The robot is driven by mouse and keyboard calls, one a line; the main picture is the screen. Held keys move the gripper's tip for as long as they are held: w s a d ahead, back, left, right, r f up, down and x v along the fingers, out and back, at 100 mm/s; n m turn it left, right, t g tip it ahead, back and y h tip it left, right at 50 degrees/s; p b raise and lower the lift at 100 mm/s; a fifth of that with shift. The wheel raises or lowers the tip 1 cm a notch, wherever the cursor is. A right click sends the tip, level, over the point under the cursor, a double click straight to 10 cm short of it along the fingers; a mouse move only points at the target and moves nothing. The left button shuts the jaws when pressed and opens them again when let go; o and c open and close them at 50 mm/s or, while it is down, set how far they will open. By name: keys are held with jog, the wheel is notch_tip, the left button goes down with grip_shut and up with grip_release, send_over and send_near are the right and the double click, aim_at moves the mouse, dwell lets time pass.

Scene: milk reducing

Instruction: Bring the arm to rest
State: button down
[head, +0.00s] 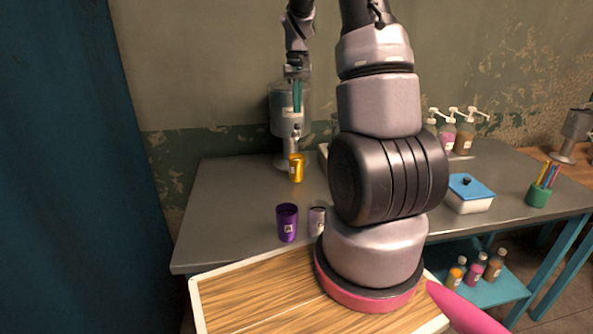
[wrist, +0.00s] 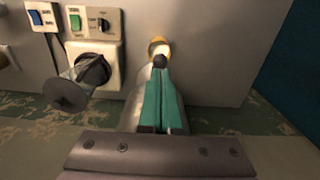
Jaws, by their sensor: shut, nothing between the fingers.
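My gripper (head: 297,110) hangs with its teal fingers pointing down, in front of the grey metal dispenser (head: 282,102) at the back of the table. The closed fingers also fill the middle of the wrist view (wrist: 160,68), with nothing held between them. In the head view, a yellow cup (head: 296,168) stands on the grey table (head: 235,195) below the fingers. In the wrist view, part of the yellow cup (wrist: 158,45) shows just past the fingertips. My arm rises from its base at the front and blocks part of the table.
A purple cup (head: 287,222) and a lighter lilac cup (head: 317,220) stand near the table's front edge. A blue-lidded box (head: 469,193), pump bottles (head: 465,138) and a green pencil holder (head: 538,194) are at right. Switches (wrist: 88,22) show in the wrist view. The table's left side is clear.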

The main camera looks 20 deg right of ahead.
jog(key=shift+r, duration=1)
jog(key=s+a+r+t+y, duration=0.1)
jog(key=s+a+r+t, duration=0.2)
jog(key=s+a+r, duration=0.45)
jog(key=s+a+r+t, duration=0.2)
jog(key=s+a+r, duration=0.3)
jog(key=s+r, duration=0.5)
jog(key=s+a+m+t+y, duration=0.1)
jog(key=s+a+t, duration=0.1)
jog(key=s, duration=0.7)
jog(key=shift+s+a+f, duration=0.25)
jog(key=shift+a+f, duration=0.2)
jog(key=shift+a, duration=0.05)
